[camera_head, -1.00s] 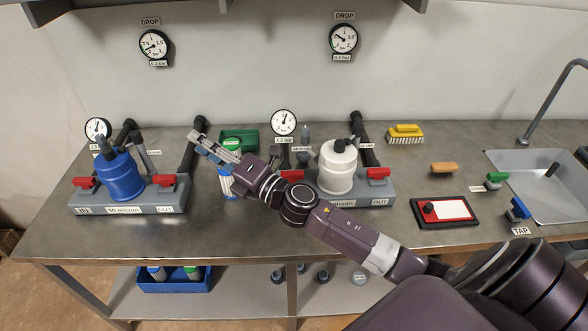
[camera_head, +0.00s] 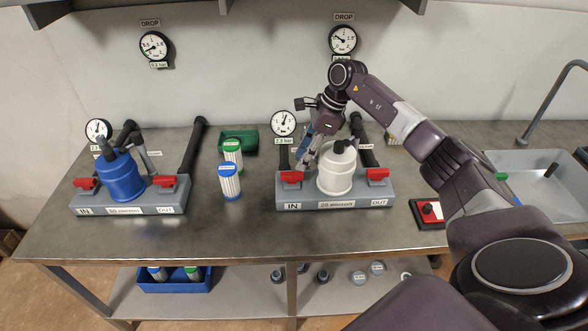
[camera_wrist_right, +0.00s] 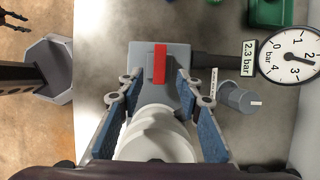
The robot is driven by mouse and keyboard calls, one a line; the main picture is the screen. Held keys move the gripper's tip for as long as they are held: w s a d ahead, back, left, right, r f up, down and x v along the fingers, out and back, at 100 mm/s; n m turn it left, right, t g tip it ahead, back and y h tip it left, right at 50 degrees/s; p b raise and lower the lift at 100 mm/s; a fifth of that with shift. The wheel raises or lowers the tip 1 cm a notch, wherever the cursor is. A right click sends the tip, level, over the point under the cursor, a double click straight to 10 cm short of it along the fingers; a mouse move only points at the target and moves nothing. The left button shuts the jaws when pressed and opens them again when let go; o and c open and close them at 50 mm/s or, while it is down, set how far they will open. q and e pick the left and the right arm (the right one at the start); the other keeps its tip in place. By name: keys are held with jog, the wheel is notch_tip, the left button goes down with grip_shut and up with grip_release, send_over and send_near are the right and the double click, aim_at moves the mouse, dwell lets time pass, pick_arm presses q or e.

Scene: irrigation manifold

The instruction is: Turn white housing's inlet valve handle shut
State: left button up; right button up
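The white housing (camera_head: 337,172) stands on a grey base marked IN on the left and OUT on the right. Its red inlet valve handle (camera_head: 291,177) is at the IN end and lies crosswise to the dark pipe behind it. The handle also shows in the right wrist view (camera_wrist_right: 159,63), just beyond the fingertips. My right gripper (camera_head: 306,163) is beside the housing's upper left, close behind the handle. In the right wrist view, its blue-padded fingers (camera_wrist_right: 155,88) are apart with nothing gripped; the white housing shows below and between them.
A dial (camera_head: 283,123) reading 2.3 bar stands behind the inlet. The red outlet handle (camera_head: 378,174) is right of the housing. A blue housing (camera_head: 122,177) stands at the left, with two filter cartridges (camera_head: 229,182) between.

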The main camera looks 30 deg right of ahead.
aim_at(292, 173)
jog(key=p+x, duration=0.1)
jog(key=x, duration=0.5)
jog(key=shift+a, duration=0.15)
jog(key=shift+c, duration=0.6)
grip_shut()
